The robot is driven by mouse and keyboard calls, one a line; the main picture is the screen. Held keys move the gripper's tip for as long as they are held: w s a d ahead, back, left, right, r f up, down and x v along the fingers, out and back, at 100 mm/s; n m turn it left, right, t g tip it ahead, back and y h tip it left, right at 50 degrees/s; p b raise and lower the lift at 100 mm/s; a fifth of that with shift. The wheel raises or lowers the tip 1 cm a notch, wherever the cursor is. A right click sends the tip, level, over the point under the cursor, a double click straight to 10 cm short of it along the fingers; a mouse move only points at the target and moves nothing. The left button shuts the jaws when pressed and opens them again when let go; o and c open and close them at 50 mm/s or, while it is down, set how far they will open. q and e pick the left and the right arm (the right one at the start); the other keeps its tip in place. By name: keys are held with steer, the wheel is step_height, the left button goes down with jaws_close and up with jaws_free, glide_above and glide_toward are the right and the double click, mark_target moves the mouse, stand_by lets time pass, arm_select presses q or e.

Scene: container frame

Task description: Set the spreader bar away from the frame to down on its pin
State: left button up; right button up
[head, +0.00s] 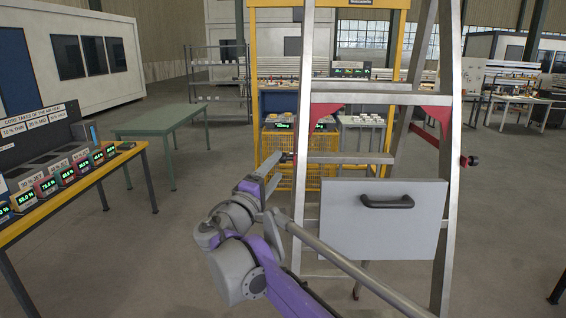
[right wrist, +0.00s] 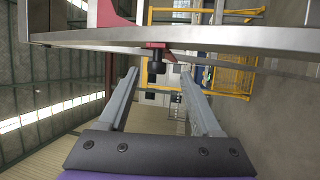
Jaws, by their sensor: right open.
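A metal ladder-like frame (head: 451,130) stands ahead, with red brackets and a grey panel with a black handle. A black knob on a red mount (right wrist: 157,62) shows ahead of the fingers in the right wrist view, by the frame's rail (right wrist: 200,37). A similar knob (head: 473,161) sits on the frame's right side. A slim grey rod (head: 345,263) slants to the lower right in front of the frame; I cannot tell whether it is the spreader bar. My right gripper (head: 270,173) is open and empty at the left rail, its fingers (right wrist: 160,90) apart. My left gripper is out of view.
A yellow bench (head: 135,152) with several display boxes stands at the left, and a green table (head: 165,124) behind it. A yellow rack (head: 262,60) stands behind the frame. Open floor lies between the bench and the frame.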

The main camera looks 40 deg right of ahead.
steer(key=shift+v, duration=1.55)
